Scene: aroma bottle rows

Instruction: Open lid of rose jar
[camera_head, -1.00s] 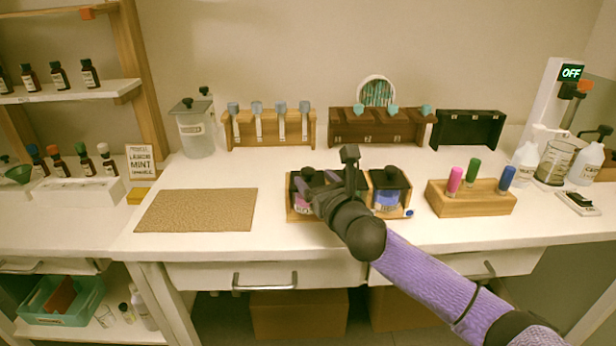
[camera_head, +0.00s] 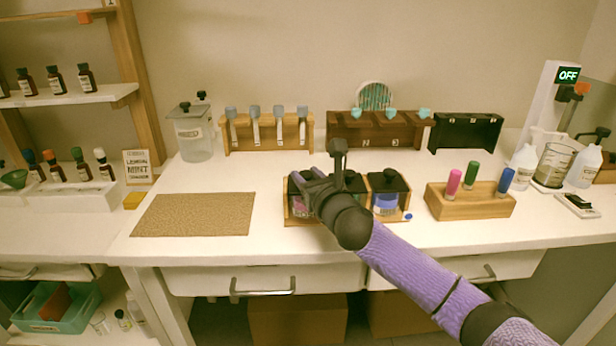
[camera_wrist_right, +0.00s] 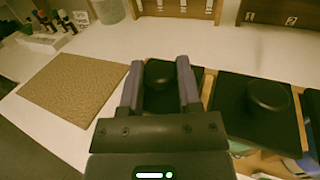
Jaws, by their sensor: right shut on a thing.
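A glass jar with a pinkish label (camera_head: 300,207) sits at the left of a wooden holder on the table; I cannot read the label. My right gripper (camera_head: 302,180) reaches over it from the right and covers part of it. In the right wrist view the gripper (camera_wrist_right: 158,76) has its two fingers on either side of a round black knob (camera_wrist_right: 158,73) on a dark square lid, shut on that knob. The lid looks seated on the jar. My left gripper is not in view.
Another jar with a blue label (camera_head: 386,203) and black lid stands to the right in the holder. A wooden block with coloured pegs (camera_head: 470,204) is further right. A cork mat (camera_head: 195,214) lies left.

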